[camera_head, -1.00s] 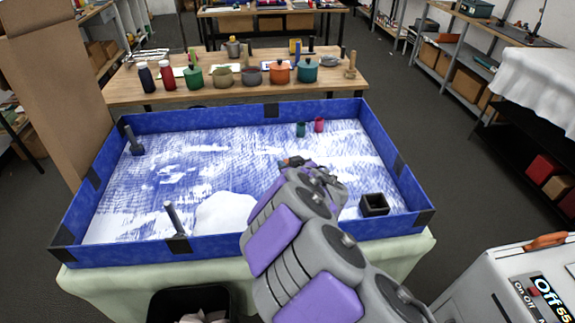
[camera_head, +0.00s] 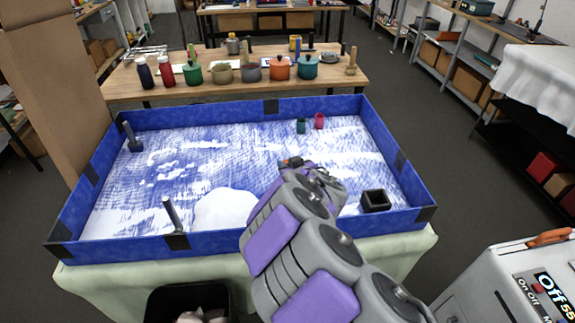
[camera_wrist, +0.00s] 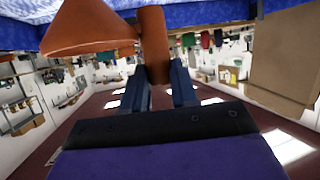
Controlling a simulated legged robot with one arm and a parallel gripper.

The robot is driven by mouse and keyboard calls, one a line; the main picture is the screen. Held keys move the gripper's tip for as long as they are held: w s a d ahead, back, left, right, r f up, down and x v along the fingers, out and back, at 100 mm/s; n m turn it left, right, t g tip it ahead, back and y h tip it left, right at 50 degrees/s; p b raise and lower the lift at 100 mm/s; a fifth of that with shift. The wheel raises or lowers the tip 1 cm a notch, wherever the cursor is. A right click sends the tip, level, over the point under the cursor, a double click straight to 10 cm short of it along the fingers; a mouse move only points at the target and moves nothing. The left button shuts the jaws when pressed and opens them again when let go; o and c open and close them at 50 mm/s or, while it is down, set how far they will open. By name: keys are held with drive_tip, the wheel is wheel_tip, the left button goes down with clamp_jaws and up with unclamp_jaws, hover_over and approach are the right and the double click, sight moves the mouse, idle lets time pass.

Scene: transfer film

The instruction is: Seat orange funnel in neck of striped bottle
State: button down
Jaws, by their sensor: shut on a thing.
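In the wrist view, the orange funnel (camera_wrist: 88,32) shows as a wide cone at the upper left. An orange cylinder (camera_wrist: 153,40) stands beside it and looks like the funnel's grip post, though the join is not clear. My gripper (camera_wrist: 159,76) is shut on this cylinder, one dark finger on each side. I cannot make out a striped bottle in either view.
A blue-walled tray (camera_head: 215,240) lies under my arm. It holds a dark open box (camera_head: 375,201), small teal (camera_head: 301,126) and red (camera_head: 319,121) cups, and dark upright handles (camera_head: 172,213) at the left. Behind it, a wooden table (camera_head: 120,88) carries bottles and pots.

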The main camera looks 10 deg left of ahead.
drive_tip(key=shift+f, duration=0.25)
wheel_tip(320, 180, down, 2)
drive_tip(key=shift+w+b, duration=0.1)
drive_tip(key=shift+b, duration=0.3)
drive_tip(key=shift+f, duration=0.1)
drive_tip(key=shift+f+b, duration=0.3)
drive_tip(key=shift+b, duration=0.05)
drive_tip(key=shift+f, duration=0.1)
